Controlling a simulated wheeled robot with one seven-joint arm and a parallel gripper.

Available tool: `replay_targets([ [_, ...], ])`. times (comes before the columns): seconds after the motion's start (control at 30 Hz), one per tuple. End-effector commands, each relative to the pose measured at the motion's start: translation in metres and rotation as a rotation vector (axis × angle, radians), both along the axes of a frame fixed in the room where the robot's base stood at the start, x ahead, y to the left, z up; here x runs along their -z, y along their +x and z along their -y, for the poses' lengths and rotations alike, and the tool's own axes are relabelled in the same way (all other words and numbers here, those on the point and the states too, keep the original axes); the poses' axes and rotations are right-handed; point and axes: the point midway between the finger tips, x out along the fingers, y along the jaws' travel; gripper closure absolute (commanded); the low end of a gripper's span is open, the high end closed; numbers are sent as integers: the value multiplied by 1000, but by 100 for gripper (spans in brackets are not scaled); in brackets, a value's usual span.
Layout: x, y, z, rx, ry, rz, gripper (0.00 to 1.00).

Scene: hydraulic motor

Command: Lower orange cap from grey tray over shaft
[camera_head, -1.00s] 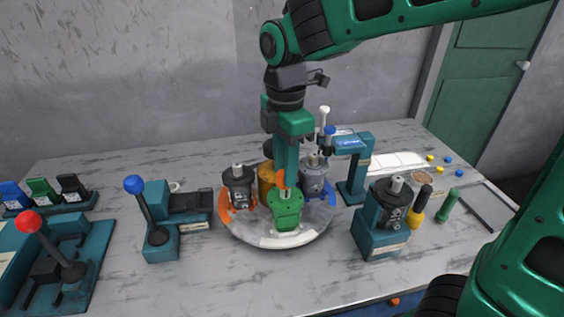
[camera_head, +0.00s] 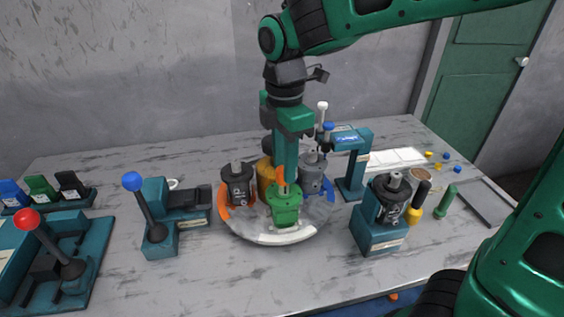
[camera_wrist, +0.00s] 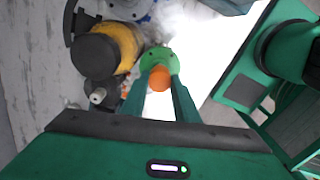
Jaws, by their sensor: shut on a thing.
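My gripper (camera_head: 284,172) is shut on a small orange cap (camera_head: 281,175), above the green motor (camera_head: 285,207) on the round turntable (camera_head: 285,238). In the wrist view the orange cap (camera_wrist: 160,77) sits between the two fingers and covers the middle of the green motor's top (camera_wrist: 160,56). The green motor's shaft is mostly hidden, so I cannot tell whether the cap touches it. A grey tray (camera_head: 486,205) lies at the table's right side.
A dark motor (camera_head: 238,188), a yellow one (camera_head: 265,177) and a grey one (camera_head: 311,178) stand close around my gripper on the turntable. A teal press (camera_head: 352,165) stands behind right. Another motor on a teal stand (camera_head: 380,232) is at right, and a blue-knobbed lever (camera_head: 133,182) at left.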

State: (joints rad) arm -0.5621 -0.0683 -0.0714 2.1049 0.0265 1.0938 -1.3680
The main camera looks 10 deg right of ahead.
Motion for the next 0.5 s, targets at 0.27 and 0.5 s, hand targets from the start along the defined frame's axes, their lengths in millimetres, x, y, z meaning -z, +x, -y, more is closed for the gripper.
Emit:
replay_targets([
  [0.27, 1, 0, 0, -1, 0, 0, 93],
  [0.5, 8, 0, 0, -1, -1, -2, 93],
])
